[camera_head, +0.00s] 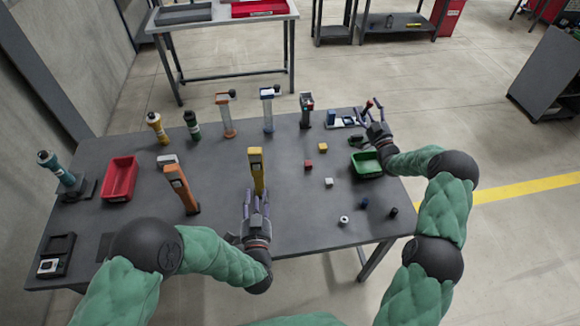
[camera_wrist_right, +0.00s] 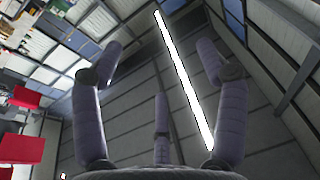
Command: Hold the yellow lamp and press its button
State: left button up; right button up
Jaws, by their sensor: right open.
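The yellow lamp (camera_head: 256,168) stands upright, tall and narrow, near the middle of the dark table in the head view. My left gripper (camera_head: 256,200) is at its lower part from the near side, with fingers on both sides of it. Whether the fingers press on it cannot be told. I cannot make out the lamp's button. My right gripper (camera_head: 371,109) is at the table's far right corner, open and empty, away from the lamp.
An orange upright device (camera_head: 181,189) stands left of the lamp, with a red bin (camera_head: 120,179) further left. A green bin (camera_head: 367,164) and several small blocks lie to the right. Several upright devices line the back edge.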

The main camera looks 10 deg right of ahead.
jog(key=a+r+n+g+y, duration=0.1)
jog(key=a+n+g+y, duration=0.2)
jog(key=a+n+y, duration=0.75)
jog(key=n+g+y, duration=0.5)
jog(key=g, duration=1.1)
send_near(258, 168)
jog(key=w+f, duration=0.3)
jog(key=f, duration=0.2)
jog(key=a, duration=0.3)
jog(key=w+a, duration=0.1)
jog(key=a, duration=0.6)
jog(key=shift+w+a+r, duration=0.15)
grip_shut()
pick_arm(q)
grip_shut()
